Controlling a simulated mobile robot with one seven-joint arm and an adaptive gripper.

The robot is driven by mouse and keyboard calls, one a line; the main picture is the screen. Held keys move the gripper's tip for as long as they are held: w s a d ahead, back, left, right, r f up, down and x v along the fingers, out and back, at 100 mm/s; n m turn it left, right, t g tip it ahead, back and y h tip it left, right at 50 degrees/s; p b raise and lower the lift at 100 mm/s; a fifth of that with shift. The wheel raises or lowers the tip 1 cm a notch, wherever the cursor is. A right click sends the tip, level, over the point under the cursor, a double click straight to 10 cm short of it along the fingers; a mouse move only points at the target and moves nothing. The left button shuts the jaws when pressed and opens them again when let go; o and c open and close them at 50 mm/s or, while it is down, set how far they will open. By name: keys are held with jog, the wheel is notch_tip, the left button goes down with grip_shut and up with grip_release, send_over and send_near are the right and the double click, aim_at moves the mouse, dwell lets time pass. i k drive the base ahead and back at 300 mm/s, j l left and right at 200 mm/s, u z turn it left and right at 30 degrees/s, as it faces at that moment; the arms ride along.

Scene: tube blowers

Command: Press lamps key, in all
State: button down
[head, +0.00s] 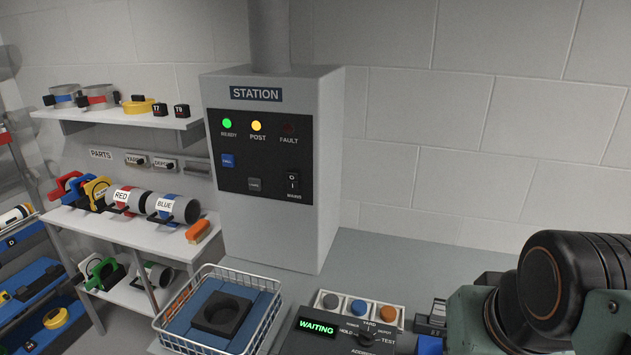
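The grey STATION box (265,230) stands at the back with a black panel (285,150) on its front. A grey key (254,184) sits low in the middle of the panel; its small lettering is too blurred to read for certain. A blue key (227,161) is to its upper left. The READY lamp (227,123) glows green and the POST lamp (256,126) glows yellow. The FAULT lamp (288,130) is dark. The mains switch (292,181) is at the right. Part of my arm fills the lower right, well away from the panel; my gripper does not show.
A wire basket (163,327) with a black holder (221,313) stands on the bench before the station. Shelves (125,230) of parts stand at left.

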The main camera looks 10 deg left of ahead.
aim_at(254, 183)
jog(key=i+j+z, duration=0.15)
jog(key=j, duration=0.95)
jog(key=j+z, duration=0.1)
jog(key=j, duration=0.95)
jog(key=k+j, duration=0.15)
jog(key=j, duration=0.2)
jog(key=k+j+u, duration=0.15)
jog(key=j, duration=0.2)
jog(key=i+l+z, duration=0.1)
jog(key=l, duration=0.25)
jog(key=i+l+z, duration=0.1)
jog(key=i+l, duration=0.15)
jog(key=l, duration=0.1)
